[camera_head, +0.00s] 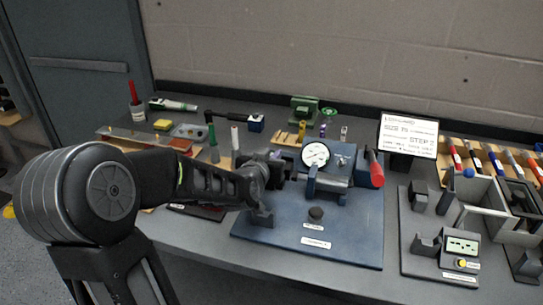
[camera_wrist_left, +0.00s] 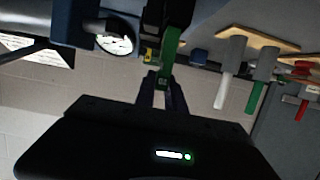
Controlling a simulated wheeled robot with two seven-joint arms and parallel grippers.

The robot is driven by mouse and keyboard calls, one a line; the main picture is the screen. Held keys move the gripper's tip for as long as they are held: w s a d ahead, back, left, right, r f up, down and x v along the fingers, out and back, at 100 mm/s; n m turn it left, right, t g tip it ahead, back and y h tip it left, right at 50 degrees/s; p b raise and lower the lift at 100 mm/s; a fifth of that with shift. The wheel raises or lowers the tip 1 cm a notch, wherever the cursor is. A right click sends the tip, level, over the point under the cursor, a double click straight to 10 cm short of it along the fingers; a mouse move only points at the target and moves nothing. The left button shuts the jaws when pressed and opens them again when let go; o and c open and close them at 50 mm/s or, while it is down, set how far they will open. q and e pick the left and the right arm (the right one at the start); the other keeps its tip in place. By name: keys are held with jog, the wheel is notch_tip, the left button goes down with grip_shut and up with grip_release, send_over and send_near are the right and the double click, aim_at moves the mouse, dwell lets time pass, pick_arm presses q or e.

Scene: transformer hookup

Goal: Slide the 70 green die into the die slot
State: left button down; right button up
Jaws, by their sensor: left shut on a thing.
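My left gripper (camera_head: 262,192) is at the left side of the crimping press, above its blue base plate (camera_head: 350,232). In the left wrist view my left gripper (camera_wrist_left: 161,92) is shut on the green die (camera_wrist_left: 169,48), which has a small pale marking too small to read. The die's far end is beside dark parts of the press (camera_head: 330,178). The die slot is hidden behind the gripper in the head view, and I cannot tell whether the die touches it. My right gripper is not in view.
The press has a round gauge (camera_head: 316,154) and a red-handled lever (camera_head: 375,170). A sign (camera_head: 408,136) stands behind at the right. A grey fixture (camera_head: 440,245) stands right of the base plate. Small tools and blocks line the table's back.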

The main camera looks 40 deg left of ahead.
pick_arm(q)
jog(key=shift+b, duration=0.3)
dwell(0.6)
jog(key=shift+f+b, duration=1.2)
jog(key=shift+b, duration=0.3)
dwell(0.4)
jog(key=shift+s+a+f+b, duration=0.1)
jog(key=shift+a+b, duration=0.15)
jog(key=shift+b, duration=0.75)
dwell(1.5)
jog(key=c, duration=1.3)
grip_release()
jog(key=shift+f, duration=0.1)
jog(key=shift+f, duration=0.1)
jog(key=shift+c, duration=0.4)
jog(key=shift+s, duration=0.1)
jog(key=c, duration=0.3)
jog(key=shift+c, duration=0.2)
jog(key=shift+r, duration=0.45)
